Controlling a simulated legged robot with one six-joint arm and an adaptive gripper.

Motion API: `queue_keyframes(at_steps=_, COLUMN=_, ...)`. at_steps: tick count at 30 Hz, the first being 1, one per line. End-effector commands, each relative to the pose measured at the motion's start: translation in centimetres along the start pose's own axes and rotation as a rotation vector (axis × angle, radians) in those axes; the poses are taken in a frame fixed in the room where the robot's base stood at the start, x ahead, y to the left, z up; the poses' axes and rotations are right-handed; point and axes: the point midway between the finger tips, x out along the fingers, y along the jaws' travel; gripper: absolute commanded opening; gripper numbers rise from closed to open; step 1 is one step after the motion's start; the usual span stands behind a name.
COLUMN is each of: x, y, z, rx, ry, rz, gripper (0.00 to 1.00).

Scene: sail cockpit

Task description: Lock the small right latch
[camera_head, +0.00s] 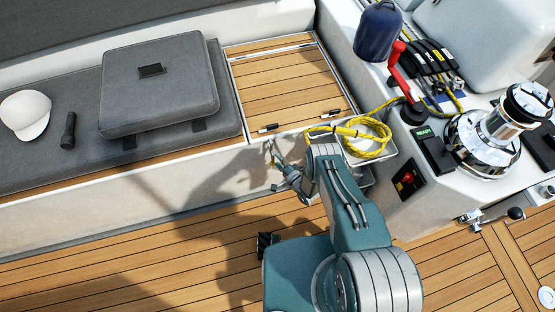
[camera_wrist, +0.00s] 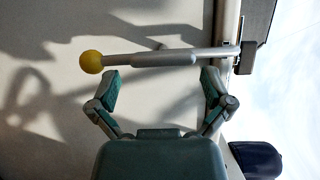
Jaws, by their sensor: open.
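My gripper (camera_head: 279,176) is at the pale front face of the bench, just below the teak hatch's front edge. In the wrist view my gripper (camera_wrist: 160,84) is open and empty, its two fingers spread apart. A grey metal lever (camera_wrist: 160,60) with a yellow ball end (camera_wrist: 92,62) lies across the picture just beyond the fingertips. Its other end meets the bench edge beside a black block (camera_wrist: 246,57). I cannot tell whether a fingertip touches it. In the head view, two small black latch parts sit on the hatch's front edge, a left one (camera_head: 267,128) and a right one (camera_head: 331,113).
Yellow rope (camera_head: 365,140) lies coiled in an open bin right of my arm. A grey cushion (camera_head: 158,82) lies left of the hatch.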

Motion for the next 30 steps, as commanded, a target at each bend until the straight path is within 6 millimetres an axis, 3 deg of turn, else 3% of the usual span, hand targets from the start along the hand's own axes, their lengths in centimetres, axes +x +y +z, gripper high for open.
queue_keyframes(at_steps=5, x=-1.6, y=0.1, z=-0.1, rx=0.002, ry=0.001, rz=0.001, gripper=1.0)
queue_keyframes(at_steps=18, x=-10.2, y=0.2, z=-0.2, rx=0.003, ry=0.006, rz=0.003, gripper=1.0)
queue_keyframes(at_steps=24, x=-11.9, y=0.2, z=-0.1, rx=0.002, ry=0.003, rz=0.002, gripper=1.0)
queue_keyframes(at_steps=30, x=-12.0, y=0.2, z=-0.1, rx=0.001, ry=0.002, rz=0.002, gripper=1.0)
